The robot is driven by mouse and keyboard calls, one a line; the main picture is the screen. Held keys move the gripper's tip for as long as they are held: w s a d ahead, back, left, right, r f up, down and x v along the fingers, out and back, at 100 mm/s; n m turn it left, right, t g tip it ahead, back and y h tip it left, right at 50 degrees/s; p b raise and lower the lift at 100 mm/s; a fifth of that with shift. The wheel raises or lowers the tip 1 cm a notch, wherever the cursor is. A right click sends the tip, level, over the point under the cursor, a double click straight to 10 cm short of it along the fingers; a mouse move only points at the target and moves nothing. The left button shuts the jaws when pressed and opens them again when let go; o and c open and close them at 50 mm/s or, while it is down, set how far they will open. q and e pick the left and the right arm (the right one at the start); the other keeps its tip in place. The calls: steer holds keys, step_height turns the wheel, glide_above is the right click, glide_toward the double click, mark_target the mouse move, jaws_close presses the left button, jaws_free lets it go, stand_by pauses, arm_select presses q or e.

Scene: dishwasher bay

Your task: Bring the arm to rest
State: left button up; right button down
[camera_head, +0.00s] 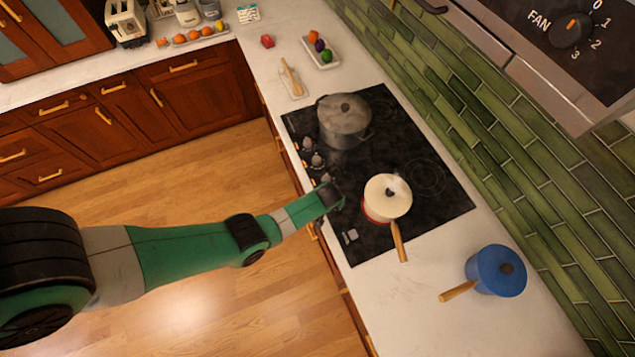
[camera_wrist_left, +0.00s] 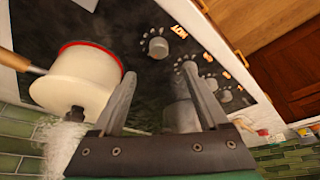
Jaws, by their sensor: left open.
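My left arm reaches in from the left in the head view. Its gripper (camera_head: 334,200) hangs over the front edge of the black cooktop (camera_head: 440,200), near the control knobs (camera_head: 316,160). In the left wrist view the gripper (camera_wrist_left: 160,72) has its fingers spread apart with nothing held between them. A cream saucepan (camera_head: 388,190) with a lid and wooden handle stands on the cooktop, just right of the gripper and apart from it. It also shows at the left of the wrist view (camera_wrist_left: 80,85), with white steam near its lid. My right gripper is not in view.
A grey lidded pot (camera_head: 343,115) stands on the far part of the cooktop. A blue pot (camera_head: 497,270) sits on the counter at the lower right. A tray (camera_head: 334,62) with colourful items lies farther back. The wooden floor (camera_head: 200,195) is clear.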

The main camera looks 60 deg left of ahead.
arm_select(q)
steer(key=shift+d+r, duration=0.1)
stand_by(0.6)
steer(key=w+d+r+t, duration=0.2)
steer(key=w+r+t, duration=0.1)
steer(key=w+r, duration=0.6)
steer(key=w+d+r+t, duration=0.2)
steer(key=w+r+t, duration=0.1)
steer(key=w+r, duration=0.55)
steer(key=w+d+r+m+t, duration=0.1)
steer(key=d+r+t, duration=0.15)
steer(key=r, duration=0.95)
steer(key=w+d+r+t, duration=0.1)
steer(key=w+r+t, duration=0.15)
steer(key=r, duration=0.85)
steer(key=s+d+r+m+t+h, duration=0.1)
steer(key=s+r+t, duration=0.2)
steer(key=r, duration=0.8)
steer(key=s+d+r+m+t+h, duration=0.1)
steer(key=s+d+r+t, duration=0.15)
steer(key=r, duration=0.85)
steer(key=s+d+r+m+t+h, duration=0.1)
steer(key=s+r+m+t, duration=0.4)
steer(key=s+r, duration=1.1)
steer(key=s+t+h, duration=0.1)
steer(key=s+t, duration=0.1)
steer(key=s, duration=0.1)
steer(key=shift+s+d+r+m, duration=0.15)
steer(key=shift+d+r+m, duration=0.15)
steer(key=shift+r, duration=0.1)
